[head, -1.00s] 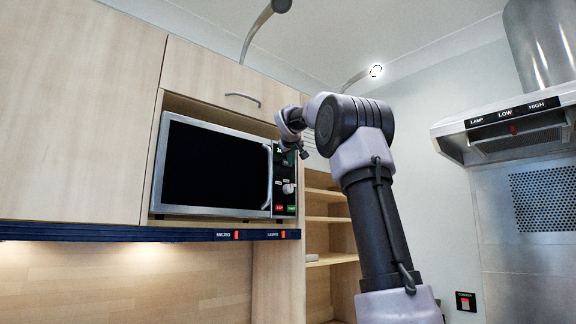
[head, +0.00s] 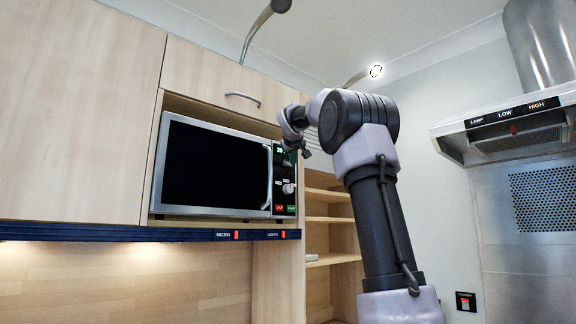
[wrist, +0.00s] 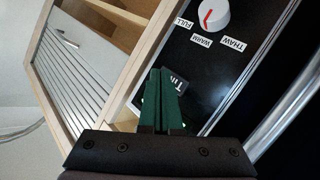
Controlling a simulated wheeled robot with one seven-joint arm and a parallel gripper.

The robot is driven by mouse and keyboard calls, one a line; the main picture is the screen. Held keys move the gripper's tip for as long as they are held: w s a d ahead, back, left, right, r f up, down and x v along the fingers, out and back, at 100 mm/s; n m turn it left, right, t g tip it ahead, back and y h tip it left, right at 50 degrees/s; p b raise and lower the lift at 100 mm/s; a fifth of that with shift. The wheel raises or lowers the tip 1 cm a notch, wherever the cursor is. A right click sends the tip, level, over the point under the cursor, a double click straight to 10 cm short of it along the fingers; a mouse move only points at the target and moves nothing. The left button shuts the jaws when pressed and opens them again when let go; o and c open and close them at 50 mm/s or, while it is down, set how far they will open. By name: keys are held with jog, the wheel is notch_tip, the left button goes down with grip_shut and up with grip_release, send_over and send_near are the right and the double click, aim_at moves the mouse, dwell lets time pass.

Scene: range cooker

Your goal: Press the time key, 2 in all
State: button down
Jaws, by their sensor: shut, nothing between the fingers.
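The microwave (head: 215,168) sits in the cabinet niche, with its dark control panel at its right side. In the wrist view, the time key (wrist: 178,82), lettered "TIM…", lies beside my fingertips and is partly hidden behind them. My gripper (wrist: 162,72) has its green fingers shut together with nothing between them. In the head view, my gripper (head: 305,153) hangs just right of the panel's upper part. I cannot tell whether the fingertips touch the key. The green display (head: 279,150) is lit at the panel's top; its digits are small.
A white dial (wrist: 213,14) with a red pointer is on the panel. The microwave's handle (head: 268,178) stands out left of the panel. Open shelves (head: 325,220) are to the right. The cooker hood (head: 510,122) is at far right.

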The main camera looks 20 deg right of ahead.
jog(key=shift+s, duration=0.1)
jog(key=shift+s+d, duration=0.3)
jog(key=shift+s, duration=0.45)
jog(key=shift+s+d, duration=0.25)
jog(key=shift+s, duration=0.55)
jog(key=shift+s+d, duration=0.3)
jog(key=shift+s, duration=0.45)
jog(key=s+a+f+m+g+y, duration=0.1)
jog(key=s+a+f+g+y, duration=0.1)
jog(key=s+a+f, duration=0.4)
jog(key=s+a+f+m+g+y, duration=0.2)
jog(key=s+a+f, duration=0.4)
jog(key=s+f, duration=1.1)
jog(key=s+a+f+m+g+y, duration=0.2)
jog(key=s+a+f+y, duration=0.2)
jog(key=s+f, duration=0.7)
notch_tip(320, 180, down, 4)
jog(key=shift+s+a, duration=0.3)
jog(key=shift+a, duration=0.75)
